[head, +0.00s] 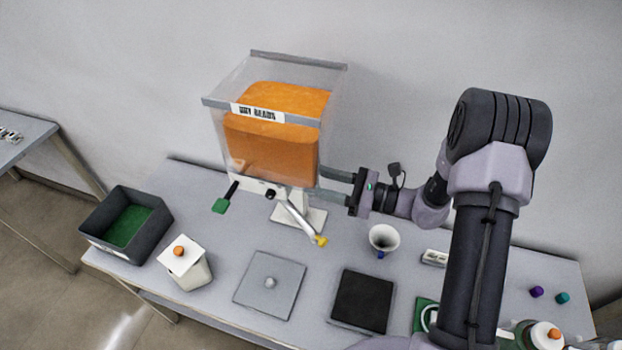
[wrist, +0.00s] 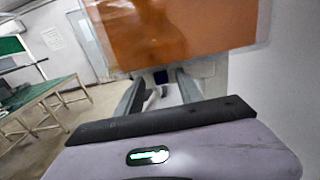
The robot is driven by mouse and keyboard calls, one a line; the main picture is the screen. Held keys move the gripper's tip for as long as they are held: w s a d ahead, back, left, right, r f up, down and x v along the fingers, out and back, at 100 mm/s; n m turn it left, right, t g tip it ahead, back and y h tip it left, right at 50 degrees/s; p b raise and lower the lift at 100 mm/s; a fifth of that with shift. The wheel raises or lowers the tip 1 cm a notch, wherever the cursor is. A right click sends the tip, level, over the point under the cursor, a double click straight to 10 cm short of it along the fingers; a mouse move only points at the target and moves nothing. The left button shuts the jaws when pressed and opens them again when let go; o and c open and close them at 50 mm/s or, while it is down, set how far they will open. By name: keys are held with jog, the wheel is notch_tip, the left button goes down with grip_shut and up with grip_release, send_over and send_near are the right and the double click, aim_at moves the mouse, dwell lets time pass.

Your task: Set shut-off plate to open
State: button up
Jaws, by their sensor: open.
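A clear hopper of orange contents (head: 275,135) stands on a white base (head: 315,217) at the back of the table. Its orange front fills the top of the wrist view (wrist: 190,35). A silver lever with a yellow tip (head: 300,217) slants down from below the hopper. A black bar with a green end (head: 222,204) sticks out at its lower left; I cannot tell whether this is the shut-off plate. My gripper (head: 322,182) is open at the hopper's lower right side. In the wrist view a small dark block (wrist: 161,77) shows beyond the fingers (wrist: 160,88), with nothing gripped.
A dark bin with a green inside (head: 125,222) and a white canister with an orange knob (head: 186,265) stand left. A grey plate with a knob (head: 270,284), a black pad (head: 362,301) and a white cup (head: 384,240) are in front. Bare table lies between them.

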jog(key=shift+x, duration=1.2)
jog(key=shift+c, duration=0.4)
grip_shut()
